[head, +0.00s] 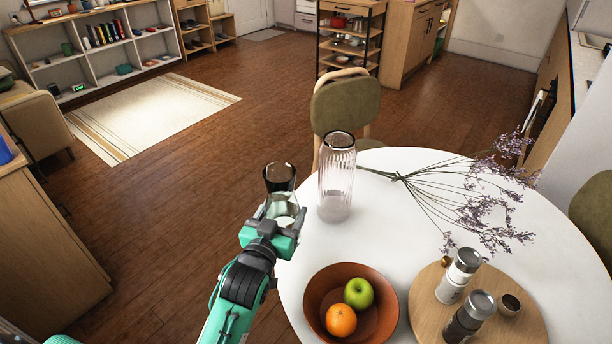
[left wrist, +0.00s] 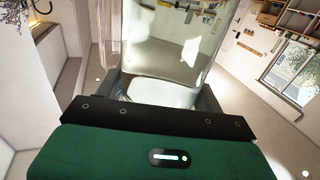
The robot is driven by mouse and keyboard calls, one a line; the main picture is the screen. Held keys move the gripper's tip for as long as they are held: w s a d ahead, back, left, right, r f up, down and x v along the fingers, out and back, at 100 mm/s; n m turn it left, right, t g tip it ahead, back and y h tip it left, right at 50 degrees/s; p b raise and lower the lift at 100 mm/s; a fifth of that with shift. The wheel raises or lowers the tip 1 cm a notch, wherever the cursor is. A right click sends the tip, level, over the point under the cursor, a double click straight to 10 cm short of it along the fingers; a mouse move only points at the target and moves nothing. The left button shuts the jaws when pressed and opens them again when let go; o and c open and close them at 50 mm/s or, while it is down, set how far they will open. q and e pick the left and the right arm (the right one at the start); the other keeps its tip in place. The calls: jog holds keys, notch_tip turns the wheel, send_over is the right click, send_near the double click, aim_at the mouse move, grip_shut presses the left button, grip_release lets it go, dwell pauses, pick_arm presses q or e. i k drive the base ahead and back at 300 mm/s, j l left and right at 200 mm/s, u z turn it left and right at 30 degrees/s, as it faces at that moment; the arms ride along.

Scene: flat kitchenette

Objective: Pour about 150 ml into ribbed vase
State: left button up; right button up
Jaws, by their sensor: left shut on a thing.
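The ribbed vase (head: 337,180) is a tall, clear glass vessel with a dark rim, standing upright on the white round table near its far left edge. My left gripper (head: 276,222) is shut on a glass carafe (head: 281,180) with a dark rim, just left of the vase and apart from it. The carafe looks about upright and seems to hold some clear liquid low down. In the left wrist view the carafe (left wrist: 165,55) fills the upper middle, between the fingers. I cannot tell the liquid level in the vase. My right gripper is not in view.
On the table (head: 385,242) stand a brown bowl (head: 322,294) with an apple and an orange, and a round wooden board (head: 425,305) with shakers. Dried flowers (head: 470,200) lie right of the vase. A green chair (head: 345,105) stands behind the table.

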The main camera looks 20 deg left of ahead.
aim_at(338, 151)
jog(key=i+j+z, duration=0.1)
jog(key=j, duration=0.25)
jog(key=i+j+z, duration=0.1)
jog(key=i+j, duration=0.2)
jog(key=i+j+z, duration=0.1)
jog(key=j, duration=0.4)
jog(key=i, duration=0.1)
